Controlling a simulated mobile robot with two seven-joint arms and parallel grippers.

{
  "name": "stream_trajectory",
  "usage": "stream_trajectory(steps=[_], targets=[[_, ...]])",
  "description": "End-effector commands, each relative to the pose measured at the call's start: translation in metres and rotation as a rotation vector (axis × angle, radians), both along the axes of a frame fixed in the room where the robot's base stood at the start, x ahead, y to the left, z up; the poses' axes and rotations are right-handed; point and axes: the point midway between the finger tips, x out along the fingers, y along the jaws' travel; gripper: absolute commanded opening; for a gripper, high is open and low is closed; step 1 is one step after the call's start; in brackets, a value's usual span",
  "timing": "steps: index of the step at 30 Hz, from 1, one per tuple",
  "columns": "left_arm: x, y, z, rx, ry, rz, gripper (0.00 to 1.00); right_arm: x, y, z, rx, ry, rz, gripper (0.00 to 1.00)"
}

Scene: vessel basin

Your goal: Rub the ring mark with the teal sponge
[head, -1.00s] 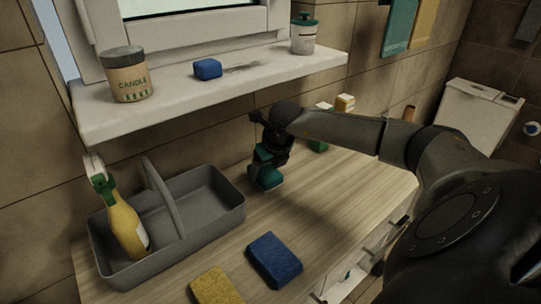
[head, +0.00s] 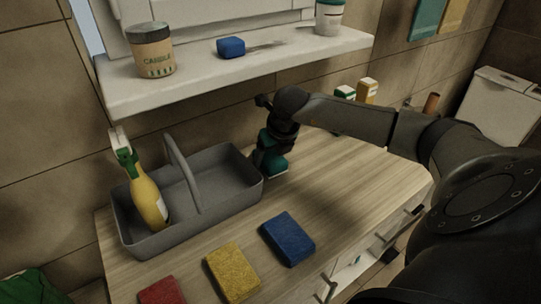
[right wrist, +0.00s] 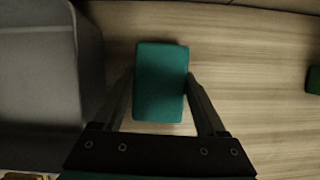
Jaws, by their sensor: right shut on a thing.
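The teal sponge (head: 276,167) is at the back of the wooden counter, just right of the grey caddy. My right gripper (head: 270,155) is over it, pointing down, with its fingers on both sides of the sponge. In the right wrist view the teal sponge (right wrist: 161,85) lies between the two fingers (right wrist: 160,88). Whether the sponge touches the counter I cannot tell. I cannot make out a clear ring mark; a dark patch (head: 266,46) shows on the window sill beside a blue block, and it may be a shadow. My left gripper is not in view.
The grey caddy (head: 235,203) holds a yellow spray bottle (head: 149,200). Blue (head: 288,238), yellow (head: 233,272) and red (head: 162,291) sponges lie at the counter's front. The sill (head: 190,82) overhangs the back, bearing a candle (head: 152,52), blue block (head: 231,47) and jar (head: 329,16).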

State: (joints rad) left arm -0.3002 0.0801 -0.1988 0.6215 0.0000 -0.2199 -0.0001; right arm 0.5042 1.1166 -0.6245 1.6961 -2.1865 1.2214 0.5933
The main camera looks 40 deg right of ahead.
Motion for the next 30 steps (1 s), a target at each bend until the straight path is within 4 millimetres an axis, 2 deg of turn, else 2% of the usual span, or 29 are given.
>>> stream_trajectory(steps=[18, 30], targets=[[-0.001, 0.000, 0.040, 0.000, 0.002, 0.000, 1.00, 0.000, -0.001, 0.059, -0.001, -0.002, 0.000, 0.29], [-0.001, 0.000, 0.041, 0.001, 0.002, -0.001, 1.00, 0.000, -0.001, 0.061, 0.000, -0.001, 0.000, 0.29]])
